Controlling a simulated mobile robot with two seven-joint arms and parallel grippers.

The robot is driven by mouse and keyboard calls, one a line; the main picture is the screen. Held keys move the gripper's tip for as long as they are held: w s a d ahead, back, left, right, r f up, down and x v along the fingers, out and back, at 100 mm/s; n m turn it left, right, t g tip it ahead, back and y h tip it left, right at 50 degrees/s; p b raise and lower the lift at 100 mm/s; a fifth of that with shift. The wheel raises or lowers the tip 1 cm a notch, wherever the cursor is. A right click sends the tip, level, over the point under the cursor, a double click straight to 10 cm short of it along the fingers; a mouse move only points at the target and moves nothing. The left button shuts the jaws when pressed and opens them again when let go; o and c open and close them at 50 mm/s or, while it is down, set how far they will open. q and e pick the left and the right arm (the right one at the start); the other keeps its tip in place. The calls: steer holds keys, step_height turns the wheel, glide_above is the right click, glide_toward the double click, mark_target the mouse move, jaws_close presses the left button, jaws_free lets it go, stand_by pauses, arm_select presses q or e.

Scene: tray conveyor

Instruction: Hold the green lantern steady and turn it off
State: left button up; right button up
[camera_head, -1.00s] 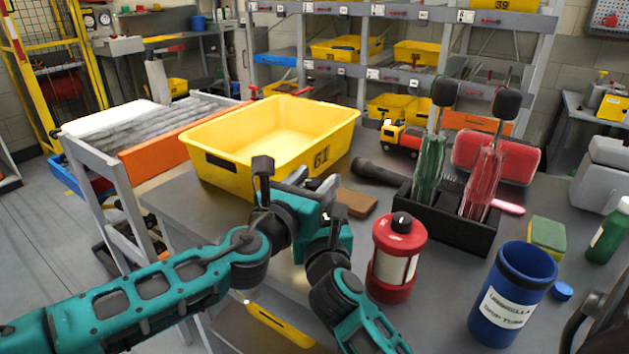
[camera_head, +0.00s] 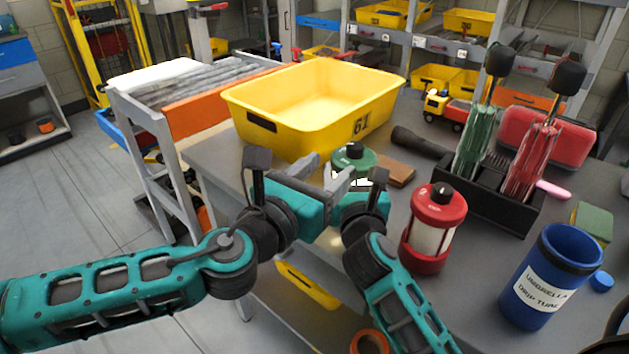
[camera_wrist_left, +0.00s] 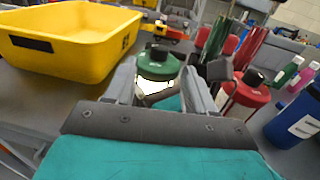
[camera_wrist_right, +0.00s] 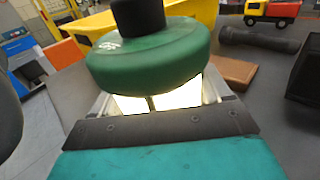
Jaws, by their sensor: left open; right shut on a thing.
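The green lantern (camera_head: 354,160) is between my two grippers near the table's front edge. It has a green cap with a black knob on top, and its pale body glows. In the right wrist view its cap (camera_wrist_right: 150,58) fills the top middle. My right gripper (camera_wrist_right: 160,100) is shut on the lantern's body below the cap. My left gripper (camera_head: 328,170) is open, with its fingers pointing at the lantern. The left wrist view shows the lantern (camera_wrist_left: 157,64) just beyond and between those fingers. The lantern's base is hidden, so I cannot tell whether it touches the table.
A yellow bin (camera_head: 270,112) marked 61 stands behind the grippers. A red lantern (camera_head: 448,190) stands close on the right, with a blue tube (camera_head: 540,262) farther right. A brown block (camera_head: 398,170), a dark flashlight (camera_head: 420,143) and a black holder (camera_head: 480,200) with umbrellas are behind.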

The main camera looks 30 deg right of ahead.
arm_select(q)
steer(key=shift+v, duration=1.4)
steer(key=shift+o, duration=0.2)
